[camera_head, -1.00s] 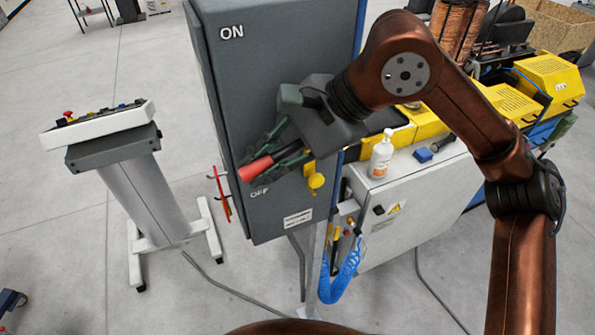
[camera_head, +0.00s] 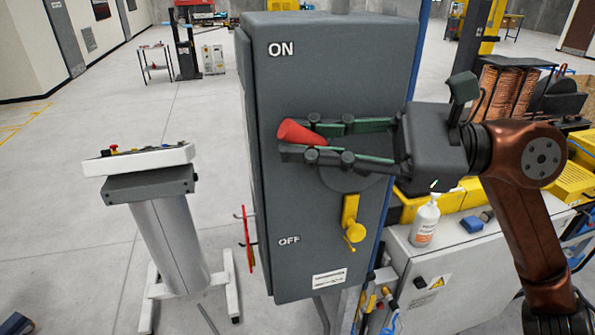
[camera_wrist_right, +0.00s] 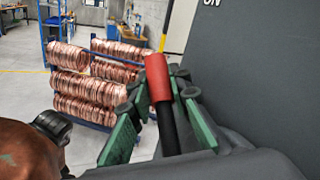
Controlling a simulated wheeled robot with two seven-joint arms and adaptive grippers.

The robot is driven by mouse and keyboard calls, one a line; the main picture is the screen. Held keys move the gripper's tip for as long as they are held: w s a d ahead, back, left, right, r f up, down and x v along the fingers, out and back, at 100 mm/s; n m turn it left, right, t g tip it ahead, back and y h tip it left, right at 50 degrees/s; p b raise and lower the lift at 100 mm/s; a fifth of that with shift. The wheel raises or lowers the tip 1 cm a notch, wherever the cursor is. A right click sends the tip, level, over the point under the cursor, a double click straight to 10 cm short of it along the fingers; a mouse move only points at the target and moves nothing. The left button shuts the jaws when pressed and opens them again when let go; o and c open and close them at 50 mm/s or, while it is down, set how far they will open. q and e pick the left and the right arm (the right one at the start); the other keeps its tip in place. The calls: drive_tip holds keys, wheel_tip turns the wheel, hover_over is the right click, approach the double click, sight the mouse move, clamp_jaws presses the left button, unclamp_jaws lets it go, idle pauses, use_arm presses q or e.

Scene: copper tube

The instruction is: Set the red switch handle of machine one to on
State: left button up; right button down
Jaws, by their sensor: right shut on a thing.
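The red switch handle (camera_head: 300,133) is on the front of the grey switch box (camera_head: 290,205), between the ON label (camera_head: 281,49) above and the OFF label (camera_head: 289,240) below. My right gripper (camera_head: 312,138) reaches in from the right and is shut on the handle, its fingers above and below it. The right wrist view shows the handle's red grip (camera_wrist_right: 158,78) and dark shaft between the green-padded fingers. The handle's pivot is partly hidden by my gripper. My left gripper is not in view.
A yellow latch (camera_head: 351,220) sticks out below the handle. A control stand (camera_head: 165,220) stands to the left. A white bottle (camera_head: 425,222) stands on the light cabinet (camera_head: 450,265) at right. Copper coils (camera_wrist_right: 90,85) are on a rack behind.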

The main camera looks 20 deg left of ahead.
drive_tip(key=shift+w+d+r+m+y+b, duration=0.3)
drive_tip(key=shift+d+r+y+b, duration=0.15)
drive_tip(key=shift+y+b, duration=0.2)
drive_tip(key=shift+w+d+r+g+y, duration=0.1)
drive_tip(key=shift+r+g+y, duration=0.2)
drive_tip(key=shift+y, duration=0.05)
drive_tip(key=shift+r, duration=0.15)
drive_tip(key=c, duration=2)
unclamp_jaws()
drive_tip(key=shift+d, duration=0.1)
drive_tip(key=shift+c, duration=0.2)
drive_tip(key=shift+w+d, duration=0.1)
drive_tip(key=v, duration=1.2)
